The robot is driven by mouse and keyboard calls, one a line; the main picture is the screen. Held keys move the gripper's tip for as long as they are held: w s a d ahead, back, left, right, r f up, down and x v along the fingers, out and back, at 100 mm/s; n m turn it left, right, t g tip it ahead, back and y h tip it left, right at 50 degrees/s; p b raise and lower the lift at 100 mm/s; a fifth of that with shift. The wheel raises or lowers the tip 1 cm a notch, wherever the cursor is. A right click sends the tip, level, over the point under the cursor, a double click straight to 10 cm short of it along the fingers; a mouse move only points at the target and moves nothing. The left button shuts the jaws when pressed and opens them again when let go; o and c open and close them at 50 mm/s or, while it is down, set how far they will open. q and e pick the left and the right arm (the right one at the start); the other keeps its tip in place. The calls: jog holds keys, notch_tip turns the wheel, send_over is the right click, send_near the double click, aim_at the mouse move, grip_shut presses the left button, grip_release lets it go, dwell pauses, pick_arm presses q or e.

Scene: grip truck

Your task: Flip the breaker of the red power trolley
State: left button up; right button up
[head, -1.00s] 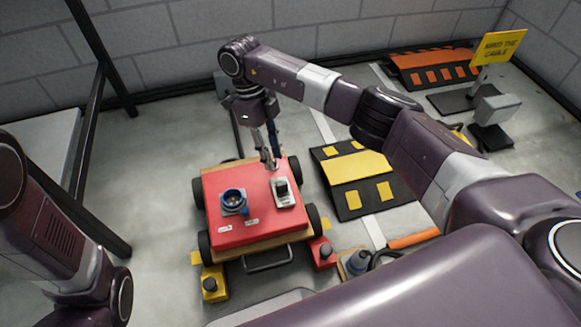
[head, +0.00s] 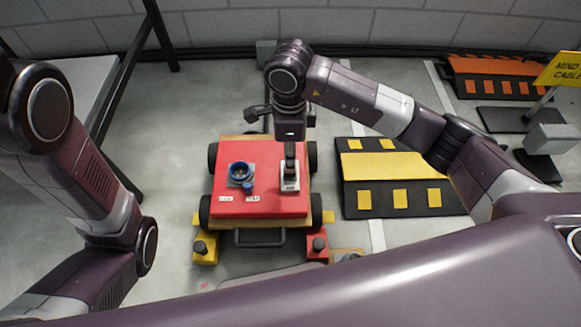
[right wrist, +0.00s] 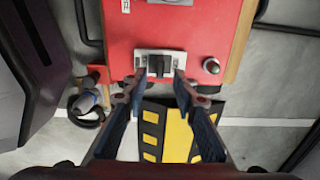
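The red power trolley (head: 265,207) stands on the floor in the middle of the head view. Its breaker (head: 290,184), a pale plate with a dark lever, is on the right side of the red top. In the right wrist view the breaker (right wrist: 159,65) is at top centre. My right gripper (right wrist: 159,78) points down at the breaker, its two fingers apart on either side of the dark lever. I cannot tell whether they touch it. In the head view the gripper partly hides the lever. My left arm is at the left; its gripper is out of view.
Yellow (head: 205,248) and red (head: 317,245) blocks with dark knobs are at the trolley's front. A black-and-yellow cable ramp (head: 385,166) lies to the right. A bench frame stands left.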

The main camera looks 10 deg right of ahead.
notch_tip(320, 180, down, 5)
jog(key=shift+r+b, duration=0.2)
jog(key=shift+b, duration=0.95)
grip_shut()
